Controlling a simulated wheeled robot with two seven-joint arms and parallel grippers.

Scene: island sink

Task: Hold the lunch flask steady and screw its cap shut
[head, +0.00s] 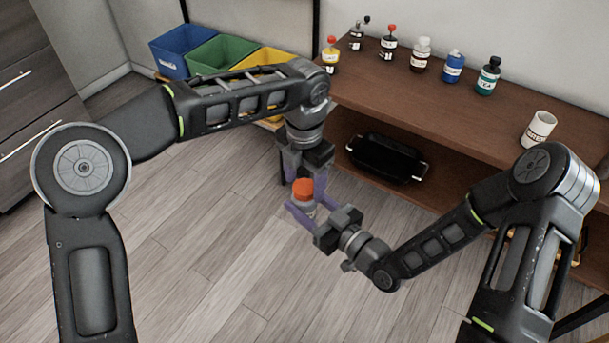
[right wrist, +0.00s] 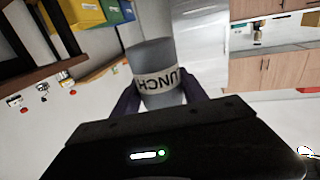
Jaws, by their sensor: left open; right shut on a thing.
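The lunch flask shows in the right wrist view as a grey cylinder (right wrist: 158,75) with a pale "LUNCH" label, upside down in that picture. In the head view its orange-red cap (head: 303,187) sits at the top of the flask, whose body (head: 307,208) is mostly hidden. My right gripper (head: 304,211) is shut on the flask from the right, and its purple fingers flank the flask in the right wrist view (right wrist: 160,98). My left gripper (head: 303,174) points down, open, just over the cap. I cannot tell whether its fingers touch the cap, or how tightly the cap sits.
A brown shelf unit (head: 420,115) stands behind, with several bottles and a white mug (head: 538,128) on top. A black tray (head: 385,157) is on its lower shelf. Blue (head: 180,50), green (head: 222,53) and yellow bins stand at the back left. The floor (head: 215,240) around my grippers is clear.

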